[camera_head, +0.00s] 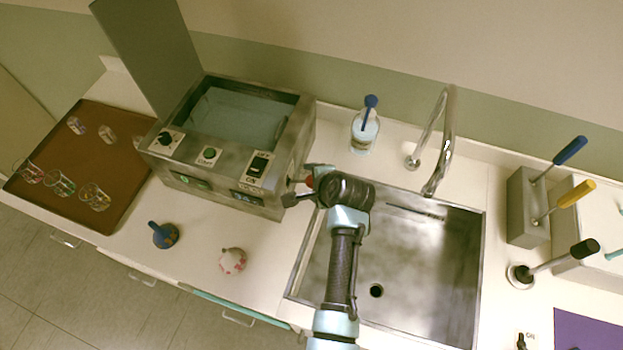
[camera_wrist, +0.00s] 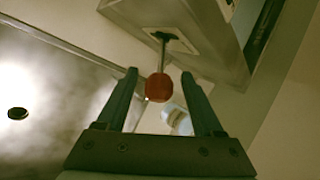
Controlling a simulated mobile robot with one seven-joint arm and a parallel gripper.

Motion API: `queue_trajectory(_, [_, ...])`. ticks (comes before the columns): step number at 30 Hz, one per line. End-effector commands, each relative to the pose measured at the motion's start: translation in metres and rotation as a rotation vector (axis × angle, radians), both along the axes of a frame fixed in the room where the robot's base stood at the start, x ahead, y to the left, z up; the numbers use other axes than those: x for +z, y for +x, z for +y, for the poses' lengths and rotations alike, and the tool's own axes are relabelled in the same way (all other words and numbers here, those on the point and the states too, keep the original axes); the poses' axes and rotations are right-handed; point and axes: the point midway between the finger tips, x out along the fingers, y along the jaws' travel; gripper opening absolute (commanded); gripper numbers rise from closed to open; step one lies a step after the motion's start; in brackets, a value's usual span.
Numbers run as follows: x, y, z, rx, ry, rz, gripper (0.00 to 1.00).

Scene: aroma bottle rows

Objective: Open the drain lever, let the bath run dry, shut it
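The bath (camera_head: 219,170) is a grey metal box with its lid raised. Bluish water (camera_head: 240,115) lies in its basin. The drain lever, a thin metal stem with a red knob (camera_wrist: 158,88), sticks out of the bath's side wall in the wrist view. In the head view only a bit of the red knob (camera_head: 309,181) shows beside my gripper (camera_head: 300,190). In the wrist view my gripper (camera_wrist: 159,76) is open, its two fingers on either side of the knob with a gap at each side. I cannot tell how deep the knob sits between them.
The sink (camera_head: 420,265) with its tap (camera_head: 437,140) lies right of the bath, under my arm. A bottle with a blue top (camera_head: 365,132) stands behind. A brown tray (camera_head: 100,170) of glasses is left. Several levers stand at right. Two small round objects sit in front.

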Motion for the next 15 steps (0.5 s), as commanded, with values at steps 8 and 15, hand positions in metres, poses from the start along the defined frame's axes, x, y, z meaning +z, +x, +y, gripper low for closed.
queue_trajectory(8, [0.003, -0.002, -0.001, -0.001, 0.001, -0.002, 0.69])
queue_trajectory(15, [0.025, -0.018, -0.009, -0.003, 0.000, -0.004, 0.69])
